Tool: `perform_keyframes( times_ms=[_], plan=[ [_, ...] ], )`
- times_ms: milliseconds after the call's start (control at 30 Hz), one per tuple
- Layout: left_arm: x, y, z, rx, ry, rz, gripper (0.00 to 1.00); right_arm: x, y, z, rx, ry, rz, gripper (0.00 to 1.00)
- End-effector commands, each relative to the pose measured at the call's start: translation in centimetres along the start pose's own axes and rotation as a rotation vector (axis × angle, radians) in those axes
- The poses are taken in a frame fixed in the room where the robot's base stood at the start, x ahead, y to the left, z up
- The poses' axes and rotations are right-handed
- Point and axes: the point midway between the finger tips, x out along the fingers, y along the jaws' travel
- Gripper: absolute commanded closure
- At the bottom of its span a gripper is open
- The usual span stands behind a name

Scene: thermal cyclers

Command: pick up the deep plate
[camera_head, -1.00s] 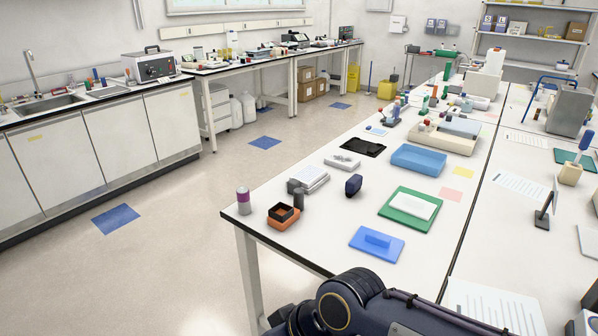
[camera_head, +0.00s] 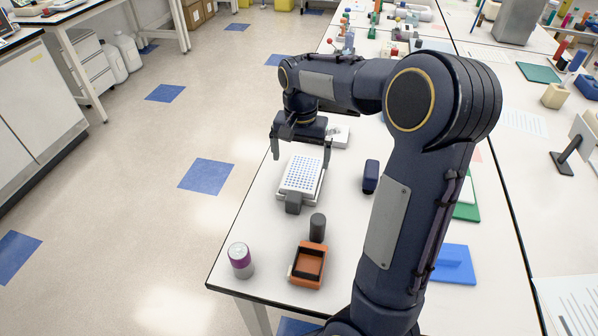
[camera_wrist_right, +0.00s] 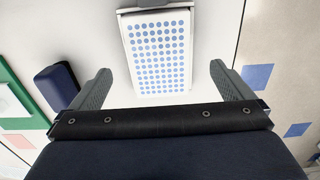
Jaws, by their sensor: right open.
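The deep plate (camera_head: 302,174), white with a grid of blue wells, sits on a pale grey block (camera_head: 293,206) near the table's left edge. It also shows in the right wrist view (camera_wrist_right: 158,50), between and beyond the fingers. My right gripper (camera_head: 301,154) is open and empty, above and behind the plate's far end, with one finger to each side. In the right wrist view my right gripper (camera_wrist_right: 160,70) shows both fingers apart from the plate. My left gripper is not in view.
A dark blue object (camera_head: 371,177) stands right of the plate. A blue item (camera_head: 453,264) lies further right, partly behind my arm.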

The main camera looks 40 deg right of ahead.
Motion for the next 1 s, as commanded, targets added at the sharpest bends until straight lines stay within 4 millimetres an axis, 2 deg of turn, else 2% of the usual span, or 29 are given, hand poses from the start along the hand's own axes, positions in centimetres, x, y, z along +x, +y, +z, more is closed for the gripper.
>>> perform_keyframes(
  times_ms=[400, 700, 1000],
  plan=[
    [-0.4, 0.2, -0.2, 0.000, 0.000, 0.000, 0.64, 5.5, 0.1, 0.4, -0.002, -0.002, 0.000, 0.00],
    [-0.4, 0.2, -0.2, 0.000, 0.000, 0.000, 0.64, 5.9, 0.1, 0.4, -0.002, 0.001, -0.002, 0.01],
    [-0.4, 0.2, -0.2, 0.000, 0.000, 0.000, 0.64, 5.9, 0.1, 0.4, -0.003, 0.001, -0.003, 0.41]
  ],
)
